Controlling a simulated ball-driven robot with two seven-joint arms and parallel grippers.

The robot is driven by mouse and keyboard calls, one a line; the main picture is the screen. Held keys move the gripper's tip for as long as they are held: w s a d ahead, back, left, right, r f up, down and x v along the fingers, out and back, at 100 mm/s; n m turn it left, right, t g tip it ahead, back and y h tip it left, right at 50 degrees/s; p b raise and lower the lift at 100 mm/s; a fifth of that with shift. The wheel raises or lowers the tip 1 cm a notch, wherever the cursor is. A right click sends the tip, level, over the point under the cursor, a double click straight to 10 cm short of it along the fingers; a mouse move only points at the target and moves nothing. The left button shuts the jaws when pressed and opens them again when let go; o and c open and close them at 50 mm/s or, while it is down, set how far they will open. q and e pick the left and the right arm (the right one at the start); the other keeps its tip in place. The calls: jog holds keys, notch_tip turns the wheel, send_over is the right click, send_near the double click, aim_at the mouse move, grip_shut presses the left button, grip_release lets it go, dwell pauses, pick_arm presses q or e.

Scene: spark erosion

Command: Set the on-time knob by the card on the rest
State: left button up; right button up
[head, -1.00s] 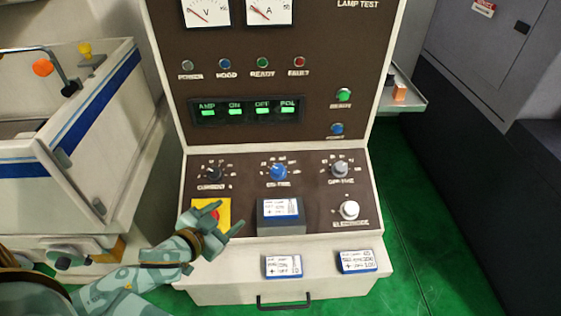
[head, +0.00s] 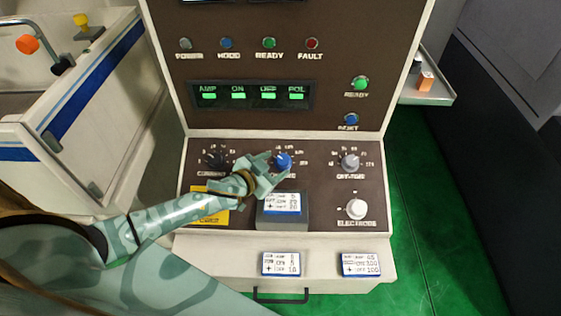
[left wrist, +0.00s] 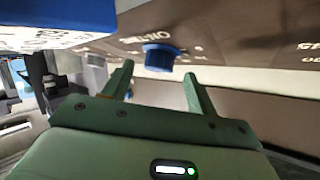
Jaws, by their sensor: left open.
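The blue on-time knob (head: 282,160) sits in the middle of the sloped brown panel, between the current knob (head: 216,160) and the off-time knob (head: 350,161). My left gripper (head: 272,165) is open at the blue knob, with its fingers pointing at it. In the left wrist view the blue knob (left wrist: 160,57) shows ahead, between and beyond the two open fingertips (left wrist: 158,80). I cannot tell whether they touch it. The card (head: 283,204) lies on the grey rest (head: 283,222) just below the knob; its small print is hard to read. My right gripper is not in view.
Two more cards, one at left (head: 281,264) and one at right (head: 360,264), lie on the front ledge. The white electrode knob (head: 356,208) is right of the rest. My arm partly covers the yellow plate (head: 215,214). A side shelf (head: 425,92) juts out at right.

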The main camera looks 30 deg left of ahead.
aim_at(280, 163)
pick_arm(q)
jog(key=shift+x, duration=1.25)
jog(key=shift+w+d+f, duration=0.15)
jog(key=shift+w+f, duration=0.05)
jog(key=shift+w, duration=0.15)
jog(key=shift+s, duration=0.1)
jog(key=c, duration=1)
